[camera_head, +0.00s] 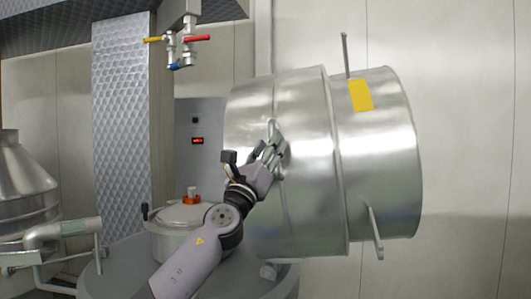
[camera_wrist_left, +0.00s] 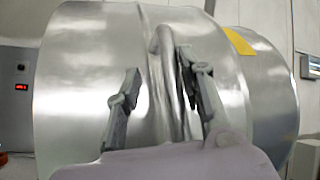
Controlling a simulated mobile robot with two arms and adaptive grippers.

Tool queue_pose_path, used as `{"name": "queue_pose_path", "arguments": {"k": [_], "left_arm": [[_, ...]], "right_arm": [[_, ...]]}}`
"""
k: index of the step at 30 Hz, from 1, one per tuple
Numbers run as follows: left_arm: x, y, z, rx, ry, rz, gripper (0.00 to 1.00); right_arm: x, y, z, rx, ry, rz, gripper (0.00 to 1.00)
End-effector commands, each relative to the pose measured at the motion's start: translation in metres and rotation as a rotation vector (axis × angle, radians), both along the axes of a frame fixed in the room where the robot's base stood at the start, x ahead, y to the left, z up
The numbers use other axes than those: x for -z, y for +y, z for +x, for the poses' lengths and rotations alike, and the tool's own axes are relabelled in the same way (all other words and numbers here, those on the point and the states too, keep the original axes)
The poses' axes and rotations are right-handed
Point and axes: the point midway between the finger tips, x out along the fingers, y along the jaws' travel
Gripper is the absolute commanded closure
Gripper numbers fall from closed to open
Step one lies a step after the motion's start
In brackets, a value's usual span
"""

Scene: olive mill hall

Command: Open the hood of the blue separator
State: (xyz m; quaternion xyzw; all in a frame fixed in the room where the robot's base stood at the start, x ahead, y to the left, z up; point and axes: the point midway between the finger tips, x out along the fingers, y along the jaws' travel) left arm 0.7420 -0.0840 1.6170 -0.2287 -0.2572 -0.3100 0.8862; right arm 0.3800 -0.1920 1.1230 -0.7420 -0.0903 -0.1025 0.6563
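The hood (camera_head: 290,110) is a big shiny metal drum, tipped onto its side above the right part of the grey separator body (camera_head: 125,270). No blue shows on the hood or body. A bar handle (camera_head: 273,126) runs along the hood's side; it also shows in the left wrist view (camera_wrist_left: 165,50). My left gripper (camera_head: 272,152) is at this handle. In the left wrist view its two fingers (camera_wrist_left: 163,90) stand apart, one on each side of the handle, with gaps visible. Whether a finger touches the handle I cannot tell. My right gripper is not in view.
A round lid with an orange knob (camera_head: 191,197) sits on the separator body beside my left arm. Valves with coloured levers (camera_head: 180,45) hang above. A grey panel with a red display (camera_head: 198,141) stands behind. A metal funnel (camera_head: 22,175) is at the left.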

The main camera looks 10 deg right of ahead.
Motion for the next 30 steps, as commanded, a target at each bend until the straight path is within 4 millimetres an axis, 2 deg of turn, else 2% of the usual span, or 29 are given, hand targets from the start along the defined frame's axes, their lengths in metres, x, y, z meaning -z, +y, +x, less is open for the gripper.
{"name": "queue_pose_path", "arguments": {"k": [8, 22, 30], "left_arm": [[0.013, 0.012, -0.013, -0.004, -0.002, -0.001, 0.65], [0.062, 0.043, -0.067, -0.001, 0.002, 0.002, 0.65], [0.073, 0.050, -0.081, 0.000, 0.002, 0.003, 0.65]], "right_arm": [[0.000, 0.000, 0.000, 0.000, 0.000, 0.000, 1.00], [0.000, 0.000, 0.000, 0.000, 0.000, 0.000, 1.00], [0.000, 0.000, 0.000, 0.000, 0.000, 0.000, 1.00]]}}
